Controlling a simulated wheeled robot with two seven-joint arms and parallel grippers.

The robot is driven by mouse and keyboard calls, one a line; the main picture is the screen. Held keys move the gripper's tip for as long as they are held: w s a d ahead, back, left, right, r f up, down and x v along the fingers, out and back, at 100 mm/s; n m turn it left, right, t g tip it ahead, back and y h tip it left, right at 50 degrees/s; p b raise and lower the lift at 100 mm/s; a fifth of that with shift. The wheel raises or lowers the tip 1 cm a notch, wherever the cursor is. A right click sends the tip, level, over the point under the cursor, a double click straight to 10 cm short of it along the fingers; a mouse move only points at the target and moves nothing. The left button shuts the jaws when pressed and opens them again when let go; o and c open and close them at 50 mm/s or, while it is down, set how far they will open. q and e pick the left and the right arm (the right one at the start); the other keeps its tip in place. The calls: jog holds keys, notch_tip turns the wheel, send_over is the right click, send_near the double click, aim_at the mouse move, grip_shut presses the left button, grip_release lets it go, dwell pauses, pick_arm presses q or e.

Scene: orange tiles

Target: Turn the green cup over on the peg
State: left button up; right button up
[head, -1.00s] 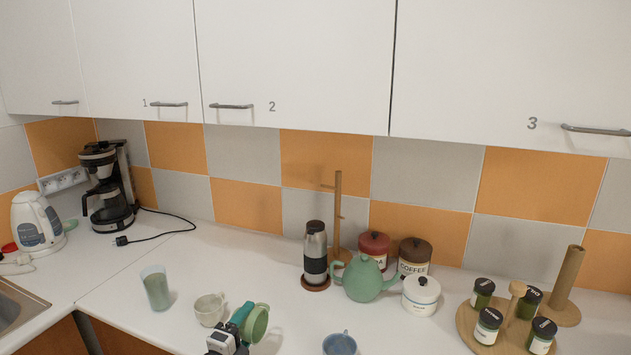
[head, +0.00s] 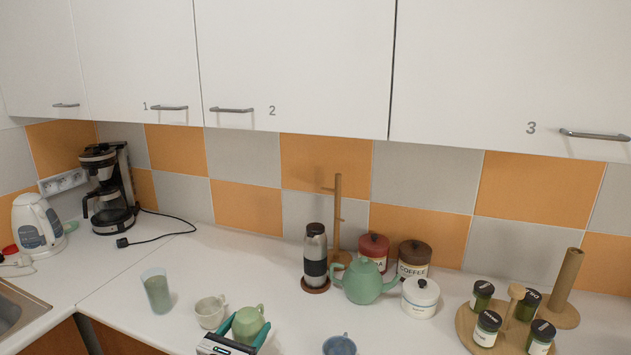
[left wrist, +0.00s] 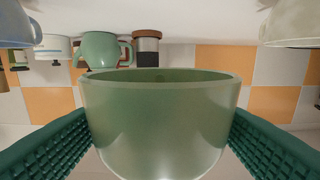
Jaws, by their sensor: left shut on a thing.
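The green cup (head: 248,325) is upside down at the front of the counter, base up and rim down. My left gripper (head: 245,331) is shut on it, one teal finger on each side. In the left wrist view, which is itself upside down, the cup (left wrist: 160,125) fills the middle between the fingers. The wooden post with short side pegs (head: 337,210) stands upright at the back, behind the steel flask, well away from the cup. My right gripper is not in view.
A cream cup (head: 210,311) stands close left of the green cup, and a blue cup (head: 339,345) to its right. The flask (head: 315,255), green teapot (head: 363,282) and white pot (head: 420,297) crowd around the post. A glass (head: 156,291) stands further left.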

pick_arm(q)
jog(key=shift+s, duration=0.1)
jog(key=shift+v, duration=1)
jog(key=shift+f, duration=0.1)
jog(key=shift+f+b, duration=4.05)
jog(key=shift+f, duration=0.3)
jog(key=o, duration=1)
